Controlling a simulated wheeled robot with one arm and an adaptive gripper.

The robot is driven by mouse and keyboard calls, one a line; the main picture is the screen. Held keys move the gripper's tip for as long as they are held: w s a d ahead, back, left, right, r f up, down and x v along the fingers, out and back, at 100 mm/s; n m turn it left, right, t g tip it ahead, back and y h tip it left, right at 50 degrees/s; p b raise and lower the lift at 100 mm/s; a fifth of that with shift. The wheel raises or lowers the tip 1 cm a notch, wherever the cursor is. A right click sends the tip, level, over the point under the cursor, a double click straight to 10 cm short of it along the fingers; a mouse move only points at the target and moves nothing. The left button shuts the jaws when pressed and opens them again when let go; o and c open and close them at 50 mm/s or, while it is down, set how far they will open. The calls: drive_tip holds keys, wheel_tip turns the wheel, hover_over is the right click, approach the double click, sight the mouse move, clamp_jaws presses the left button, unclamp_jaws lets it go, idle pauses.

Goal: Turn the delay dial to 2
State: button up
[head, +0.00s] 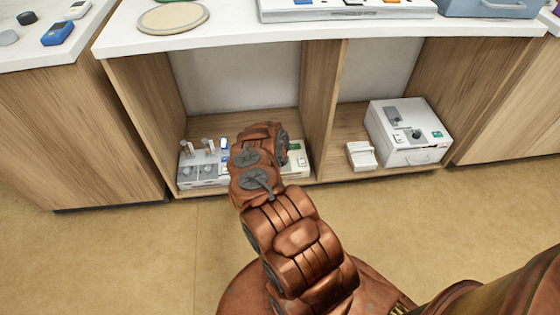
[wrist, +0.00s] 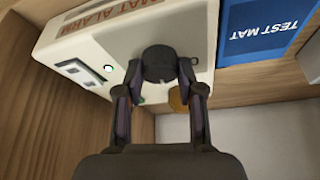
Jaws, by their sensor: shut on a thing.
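In the wrist view, my gripper (wrist: 160,72) is shut on a dark round dial (wrist: 158,58), with one finger on each side of it. The dial sits on the face of a white box (wrist: 110,45) lettered "MAT ALARM". A small pale mark shows on the dial's lower edge, but no scale numbers can be read, so I cannot tell its setting. In the head view, my arm hides the gripper and the dial; part of a white box (head: 299,158) shows beside the arm in the left cubby.
A blue "TEST MAT" panel (wrist: 262,30) lies beside the box, near wooden cubby walls. In the head view, a grey unit with several knobs (head: 198,170) stands left of my arm. A white device (head: 408,138) and a small white block (head: 361,156) occupy the right cubby.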

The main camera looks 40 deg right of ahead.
drive_tip(key=shift+w, duration=0.1)
drive_tip(key=o, duration=1.1)
drive_tip(key=shift+o, duration=0.2)
drive_tip(key=shift+r, duration=0.15)
drive_tip(key=v, duration=1.1)
drive_tip(key=shift+a+r, duration=0.25)
